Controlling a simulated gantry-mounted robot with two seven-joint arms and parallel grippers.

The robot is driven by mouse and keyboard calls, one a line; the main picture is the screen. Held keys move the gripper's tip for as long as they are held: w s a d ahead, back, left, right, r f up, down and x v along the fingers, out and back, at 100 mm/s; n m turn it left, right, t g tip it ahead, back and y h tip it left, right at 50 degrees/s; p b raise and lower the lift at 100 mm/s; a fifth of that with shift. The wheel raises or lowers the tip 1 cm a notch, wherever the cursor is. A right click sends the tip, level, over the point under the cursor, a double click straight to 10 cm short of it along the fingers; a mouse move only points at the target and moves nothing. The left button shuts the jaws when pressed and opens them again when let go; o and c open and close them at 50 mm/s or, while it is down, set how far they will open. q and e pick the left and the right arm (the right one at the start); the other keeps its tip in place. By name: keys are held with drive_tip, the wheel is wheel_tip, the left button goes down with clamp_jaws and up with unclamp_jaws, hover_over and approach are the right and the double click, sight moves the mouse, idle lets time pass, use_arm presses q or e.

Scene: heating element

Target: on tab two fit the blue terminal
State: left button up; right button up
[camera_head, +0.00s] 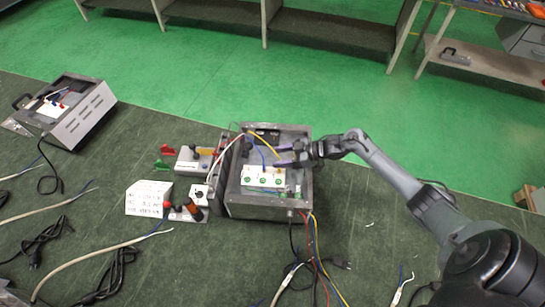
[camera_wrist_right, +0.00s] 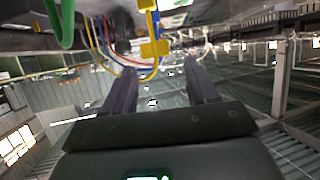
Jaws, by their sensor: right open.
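The open metal box (camera_head: 268,212) stands at the middle of the bench. Inside it is a white block (camera_head: 263,171) with several green round marks. A blue wire (camera_head: 259,151) curves inside the box near the yellow wire (camera_head: 262,141). A blue terminal and tab two are too small to make out. My right gripper (camera_head: 284,156) is over the box's right part, fingers apart and pointing left. In the right wrist view my right gripper (camera_wrist_right: 158,72) is open, with a yellow connector (camera_wrist_right: 155,48) beyond the fingertips and nothing clearly held. My left gripper is not in view.
Left of the box are a white card (camera_head: 148,199), a red clip (camera_head: 167,150), a green clip (camera_head: 161,164) and small fixtures. Red, blue and yellow leads (camera_head: 315,250) hang at its front. Another metal box (camera_head: 82,119) and cables lie at the left.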

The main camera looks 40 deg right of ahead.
drive_tip(key=v, duration=0.6)
